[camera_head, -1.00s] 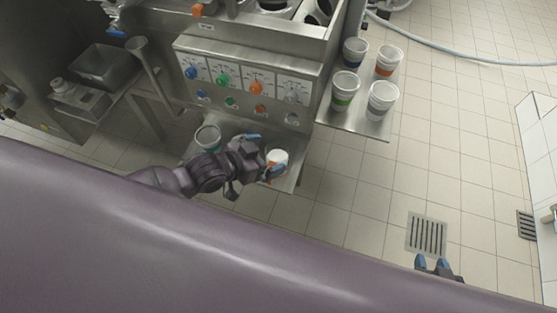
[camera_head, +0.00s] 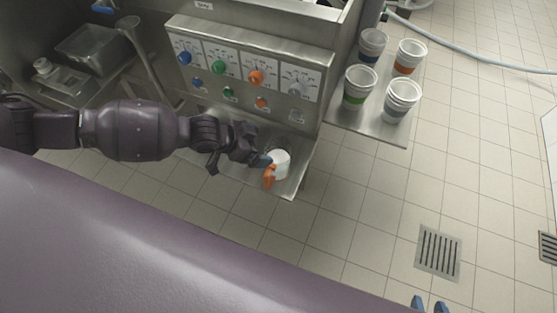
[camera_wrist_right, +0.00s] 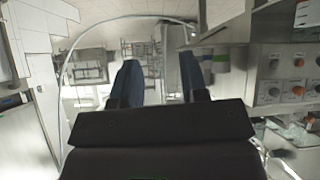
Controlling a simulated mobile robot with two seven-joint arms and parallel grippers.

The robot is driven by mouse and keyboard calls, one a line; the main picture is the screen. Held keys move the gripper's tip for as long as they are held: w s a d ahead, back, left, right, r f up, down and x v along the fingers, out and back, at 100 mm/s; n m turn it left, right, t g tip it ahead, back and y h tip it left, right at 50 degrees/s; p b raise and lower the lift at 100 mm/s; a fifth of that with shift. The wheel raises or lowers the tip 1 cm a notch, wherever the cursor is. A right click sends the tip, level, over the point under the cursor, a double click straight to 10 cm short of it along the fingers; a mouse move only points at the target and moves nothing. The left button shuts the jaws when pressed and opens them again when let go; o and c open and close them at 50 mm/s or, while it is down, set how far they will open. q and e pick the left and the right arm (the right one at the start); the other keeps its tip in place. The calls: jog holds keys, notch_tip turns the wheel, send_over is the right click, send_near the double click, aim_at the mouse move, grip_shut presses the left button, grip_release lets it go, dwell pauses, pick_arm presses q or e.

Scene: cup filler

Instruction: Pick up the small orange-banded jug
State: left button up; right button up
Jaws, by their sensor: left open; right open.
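A small white jug with orange on it (camera_head: 280,160) stands on the low metal shelf below the dispenser's front panel in the head view. Its orange part is on its lower left side. My left gripper (camera_head: 264,162) is open at the jug's left side, with a blue fingertip close against it; I cannot tell if they touch. The arm hides part of the shelf. My right gripper (camera_head: 430,304) is open and empty at the bottom edge, far from the jug; its fingers also show in the right wrist view (camera_wrist_right: 158,82).
An orange-banded cup (camera_head: 408,58) stands with blue-, green- and grey-banded cups on a side shelf (camera_head: 366,132). The dispenser panel (camera_head: 250,75) with coloured knobs rises behind the jug. A steel bin (camera_head: 92,48) is at upper left.

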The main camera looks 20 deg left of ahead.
aim_at(275, 152)
pick_arm(q)
jog(key=x, duration=0.3)
jog(key=shift+s+f+b, duration=0.15)
jog(key=shift+s+b, duration=0.05)
jog(key=shift+b, duration=0.1)
jog(key=shift+w+d+f, duration=0.15)
jog(key=shift+w+f, duration=0.1)
jog(key=b+x, duration=0.1)
jog(key=x, duration=0.1)
jog(key=b+x, duration=0.1)
jog(key=x, duration=0.1)
jog(key=shift+d+f, duration=0.1)
jog(key=shift+f, duration=0.45)
jog(key=shift+w, duration=0.1)
jog(key=shift+r, duration=0.15)
jog(key=shift+c, duration=1.1)
jog(key=c, duration=1)
pick_arm(e)
jog(key=f, duration=0.3)
jog(key=shift+s+d+g, duration=0.2)
jog(key=shift+s+g, duration=0.1)
jog(key=shift+s, duration=0.1)
